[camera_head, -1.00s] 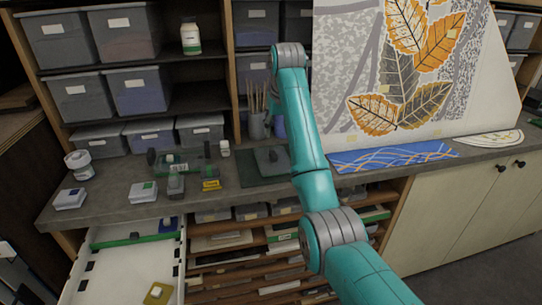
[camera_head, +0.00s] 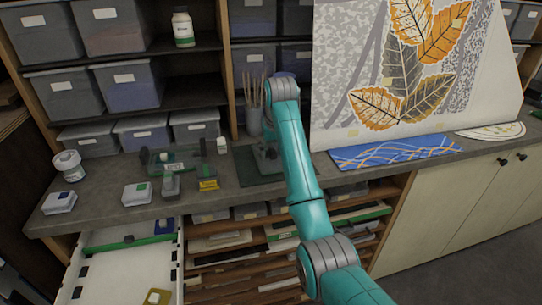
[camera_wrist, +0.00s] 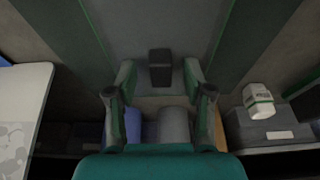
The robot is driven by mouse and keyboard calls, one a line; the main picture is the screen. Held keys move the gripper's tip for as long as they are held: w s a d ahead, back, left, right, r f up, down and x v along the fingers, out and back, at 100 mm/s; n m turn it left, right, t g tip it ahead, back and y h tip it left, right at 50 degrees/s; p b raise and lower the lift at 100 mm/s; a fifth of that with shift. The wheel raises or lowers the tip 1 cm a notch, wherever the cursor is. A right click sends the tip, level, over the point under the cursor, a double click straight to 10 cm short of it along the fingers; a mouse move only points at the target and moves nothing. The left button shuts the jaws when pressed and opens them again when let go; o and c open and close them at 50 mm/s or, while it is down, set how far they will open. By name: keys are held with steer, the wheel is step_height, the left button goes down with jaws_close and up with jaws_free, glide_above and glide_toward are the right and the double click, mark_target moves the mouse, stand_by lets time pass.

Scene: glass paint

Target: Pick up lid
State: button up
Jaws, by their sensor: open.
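A flat grey lid (camera_head: 268,163) with a dark upright knob lies on a dark green mat on the workbench, partly hidden behind my arm in the head view. In the wrist view the lid's grey plate (camera_wrist: 125,28) fills the top middle, with its block-shaped knob at its lower part. My gripper (camera_wrist: 160,74) is open, with one fingertip on each side of the knob in the picture. I see no finger touching it, and cannot tell the height left between them. In the head view my arm hides the gripper.
A brush pot (camera_head: 254,122) stands close behind the mat. Grey bins (camera_head: 195,125) line the shelf. A blue patterned panel (camera_head: 395,151) lies to the right, before the leaf panel (camera_head: 400,75). Small boxes (camera_head: 137,193) stand left. A drawer (camera_head: 125,270) is pulled out below.

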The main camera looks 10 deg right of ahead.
jaws_close()
steer(key=shift+r, duration=0.15)
